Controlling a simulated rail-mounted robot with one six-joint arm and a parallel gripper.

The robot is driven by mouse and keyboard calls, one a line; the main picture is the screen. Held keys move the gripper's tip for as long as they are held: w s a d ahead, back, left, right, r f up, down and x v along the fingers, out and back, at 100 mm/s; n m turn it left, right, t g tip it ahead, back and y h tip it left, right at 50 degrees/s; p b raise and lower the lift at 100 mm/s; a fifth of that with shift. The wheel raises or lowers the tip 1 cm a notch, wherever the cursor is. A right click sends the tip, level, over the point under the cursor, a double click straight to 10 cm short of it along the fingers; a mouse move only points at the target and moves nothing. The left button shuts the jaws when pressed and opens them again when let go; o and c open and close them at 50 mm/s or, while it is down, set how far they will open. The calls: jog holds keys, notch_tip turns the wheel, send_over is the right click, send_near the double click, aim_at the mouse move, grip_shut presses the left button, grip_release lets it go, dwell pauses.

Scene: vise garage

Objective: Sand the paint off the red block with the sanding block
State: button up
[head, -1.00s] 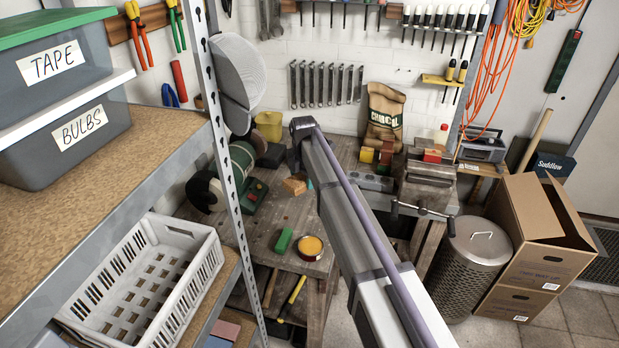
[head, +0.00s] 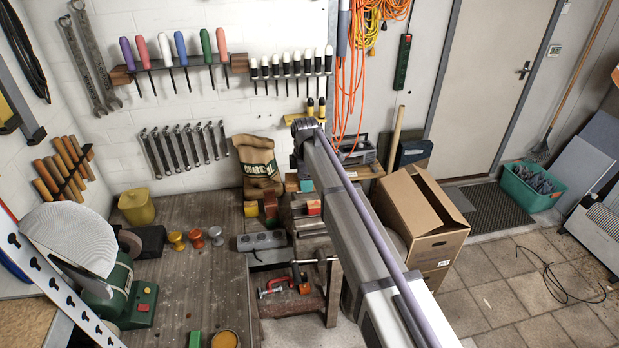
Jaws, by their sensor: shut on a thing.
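The red block (head: 314,208) sits at the top of the bench vise (head: 302,222), partly covered by my arm. My gripper (head: 305,185) is mostly hidden behind my own arm; only a small teal part shows. It is shut on the tan sanding block (head: 291,183), whose left part shows beside the arm. The sanding block appears just above and left of the red block in the picture. I cannot tell the gap between them, or how much paint is on the red block's hidden faces.
Yellow and red items (head: 260,208) stand left of the vise, before the charcoal bag (head: 258,165). Three small knobs (head: 196,238) stand on the bench (head: 170,290). A bench grinder (head: 120,290) is at left.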

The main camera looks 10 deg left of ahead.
aim_at(313, 202)
jog(key=shift+f+b, duration=3.9)
jog(key=shift+f, duration=0.1)
jog(key=shift+w+d+r+p, duration=0.15)
jog(key=shift+d, duration=0.4)
jog(key=shift+w+d+r+p, duration=0.15)
jog(key=shift+d, duration=0.35)
jog(key=shift+w+d, duration=0.3)
jog(key=shift+d, duration=0.7)
jog(key=shift+w+d, duration=0.3)
jog(key=shift+d, duration=0.65)
jog(key=shift+s+a, duration=0.3)
jog(key=shift+a, duration=0.7)
jog(key=shift+s+a, duration=0.25)
jog(key=shift+a, duration=0.7)
jog(key=shift+s+a, duration=0.3)
jog(key=shift+a, duration=0.7)
notch_tip(313, 202, up, 8)
jog(key=p, duration=0.7)
jog(key=shift+a+f, duration=0.1)
jog(key=shift+f, duration=0.15)
jog(key=shift+f, duration=0.1)
